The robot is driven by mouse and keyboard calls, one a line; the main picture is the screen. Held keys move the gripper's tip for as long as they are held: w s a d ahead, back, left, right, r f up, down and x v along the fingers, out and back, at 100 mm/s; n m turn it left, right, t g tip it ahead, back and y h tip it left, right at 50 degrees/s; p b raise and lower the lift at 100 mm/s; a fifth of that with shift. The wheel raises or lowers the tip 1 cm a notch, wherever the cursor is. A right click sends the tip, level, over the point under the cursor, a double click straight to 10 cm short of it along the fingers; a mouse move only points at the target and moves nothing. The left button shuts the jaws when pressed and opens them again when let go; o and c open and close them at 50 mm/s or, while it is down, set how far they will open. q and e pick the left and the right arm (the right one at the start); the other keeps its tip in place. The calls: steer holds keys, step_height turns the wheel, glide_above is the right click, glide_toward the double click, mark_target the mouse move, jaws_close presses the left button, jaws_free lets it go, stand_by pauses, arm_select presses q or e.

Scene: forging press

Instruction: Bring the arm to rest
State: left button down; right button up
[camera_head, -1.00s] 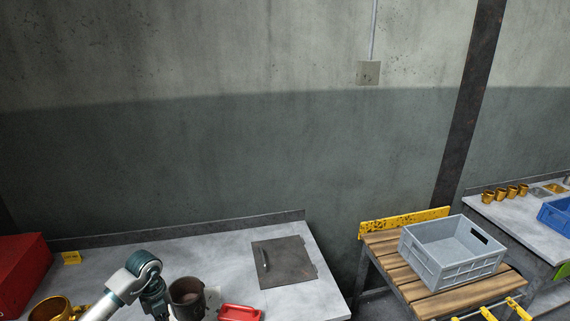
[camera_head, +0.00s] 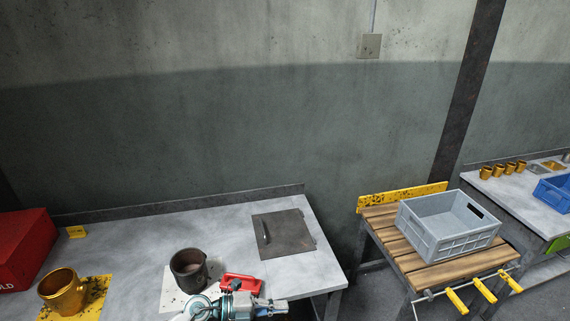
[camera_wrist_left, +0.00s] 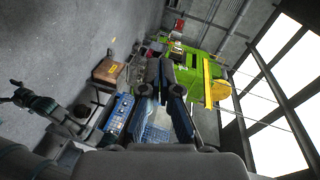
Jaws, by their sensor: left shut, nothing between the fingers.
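My left gripper (camera_head: 283,307) is low in the head view, over the front edge of the grey bench (camera_head: 130,232), pointing right. It is below the red item (camera_head: 241,284) in the picture and apart from the dark pot (camera_head: 188,271). In the left wrist view its dark fingers (camera_wrist_left: 160,80) are together with nothing held between them. My right gripper does not show in either view.
A gold mug (camera_head: 63,292) and a red box (camera_head: 22,250) stand on the bench's left. A dark square plate (camera_head: 283,233) lies at its right end. A slatted wooden table (camera_head: 396,240) with a grey crate (camera_head: 450,240) stands right, beyond a gap.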

arm_select(q)
steer(key=w+a+r+n+t+y, duration=0.15)
steer(key=a+r+n+t, duration=0.3)
steer(key=n+t, duration=1.05)
steer(key=s+a+f+n+g+y, duration=0.2)
steer(key=s+a+f+n+y, duration=0.2)
steer(key=a+f+n+y, duration=0.9)
steer(key=s+a+f+n+g, duration=0.1)
steer(key=s+f+g, duration=0.5)
steer(key=s+f, duration=0.5)
steer(key=s+a+f+n+g, duration=0.1)
steer(key=s+f+g, duration=0.5)
steer(key=s, duration=0.8)
step_height(320, 180, down, 20)
steer(key=g, duration=0.1)
steer(key=s+a+f+g, duration=0.1)
steer(key=s+f, duration=1.1)
steer(key=f, duration=0.5)
steer(key=shift+a+f+m+y, duration=0.2)
steer(key=shift+f+m+y, duration=0.1)
steer(key=shift+y, duration=0.15)
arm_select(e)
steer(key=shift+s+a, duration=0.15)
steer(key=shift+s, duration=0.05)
